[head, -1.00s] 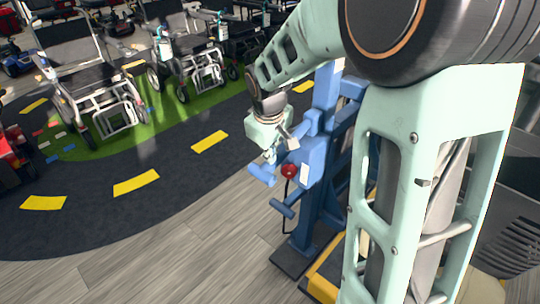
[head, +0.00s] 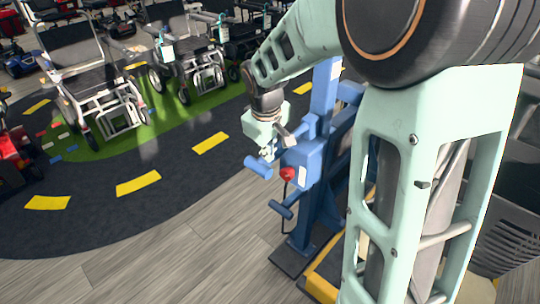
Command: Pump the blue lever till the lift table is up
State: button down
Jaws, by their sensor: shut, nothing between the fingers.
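The blue lift stand (head: 325,95) stands right of centre in the head view, partly hidden behind my arm. A blue lever handle (head: 257,167) sticks out to the left from its blue housing, above a red knob (head: 287,174). My gripper (head: 266,154) is shut and empty, pointing down at the upper side of this handle. I cannot tell whether the fingertips touch it. A second blue handle (head: 281,209) sits lower on the stand. The table top and its height are hidden by my arm.
A yellow-edged base (head: 322,288) lies at the stand's foot. Several wheelchairs (head: 92,85) stand on a green strip at the back left, with a red scooter (head: 10,150) at the left edge. The grey floor in front is clear.

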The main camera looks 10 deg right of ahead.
jog(key=p+v, duration=0.1)
jog(key=v, duration=0.9)
jog(key=shift+a, duration=0.25)
jog(key=shift+s, duration=0.1)
